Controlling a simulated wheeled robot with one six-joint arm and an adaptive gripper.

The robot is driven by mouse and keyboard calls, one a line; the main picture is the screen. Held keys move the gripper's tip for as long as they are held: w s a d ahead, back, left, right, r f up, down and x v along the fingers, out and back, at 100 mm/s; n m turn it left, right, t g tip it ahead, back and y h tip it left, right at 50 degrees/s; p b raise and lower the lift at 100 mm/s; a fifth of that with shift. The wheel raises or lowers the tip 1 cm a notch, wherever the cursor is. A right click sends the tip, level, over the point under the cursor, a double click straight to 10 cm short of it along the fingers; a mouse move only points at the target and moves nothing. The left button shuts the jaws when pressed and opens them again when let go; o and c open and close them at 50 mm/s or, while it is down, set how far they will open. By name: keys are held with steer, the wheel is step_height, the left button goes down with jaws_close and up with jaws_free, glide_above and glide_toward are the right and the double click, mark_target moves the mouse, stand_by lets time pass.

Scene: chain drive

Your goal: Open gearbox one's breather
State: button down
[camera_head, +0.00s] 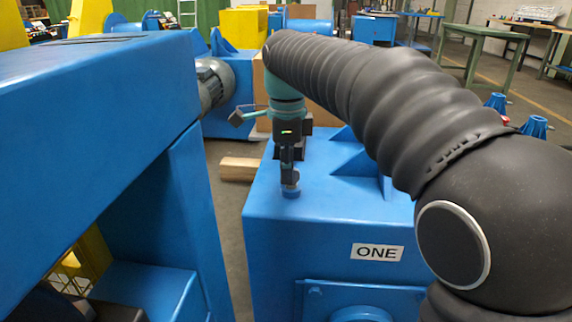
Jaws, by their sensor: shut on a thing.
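Gearbox one is a large blue housing (300,236) with a white label (377,252) reading ONE on its front face. The breather (291,192) is a small blue fitting with a greyish top, standing near the left edge of the gearbox's top face. My gripper (290,178) points straight down over the breather and is shut on its top. The contact between fingertips and breather is small in the picture, so its fine detail cannot be told. My black-sleeved arm reaches in from the right and hides part of the gearbox top.
A large blue frame (95,100) fills the left side, close to the gearbox. A grey motor (214,84) and a wooden block (239,169) lie behind the gap between them. A blue rib (362,165) rises on the gearbox top, right of my gripper. Green tables (490,33) stand far back right.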

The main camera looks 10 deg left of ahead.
steer(key=n+p, duration=0.3)
steer(key=n, duration=0.1)
steer(key=shift+s+d+r, duration=0.1)
steer(key=shift+s+r, duration=0.1)
steer(key=shift+r, duration=0.05)
steer(key=n+p, duration=0.3)
steer(key=n, duration=0.1)
steer(key=shift+s+d, duration=0.1)
steer(key=shift+s, duration=0.05)
steer(key=n+p, duration=0.2)
steer(key=n, duration=0.2)
steer(key=shift+d+f, duration=0.1)
steer(key=shift+d, duration=0.05)
steer(key=n+p, duration=0.2)
steer(key=n, duration=0.2)
steer(key=shift+s+d, duration=0.1)
steer(key=shift+d, duration=0.05)
steer(key=n, duration=0.2)
steer(key=n+p, duration=0.1)
steer(key=shift+d+f+n, duration=0.15)
steer(key=shift+n, duration=0.25)
steer(key=n, duration=0.3)
steer(key=shift+d+n, duration=0.15)
steer(key=shift+n, duration=0.15)
steer(key=n, duration=0.4)
steer(key=shift+w+d+f, duration=0.1)
steer(key=shift+w, duration=0.15)
steer(key=shift+w+n, duration=0.1)
steer(key=shift+n, duration=1.8)
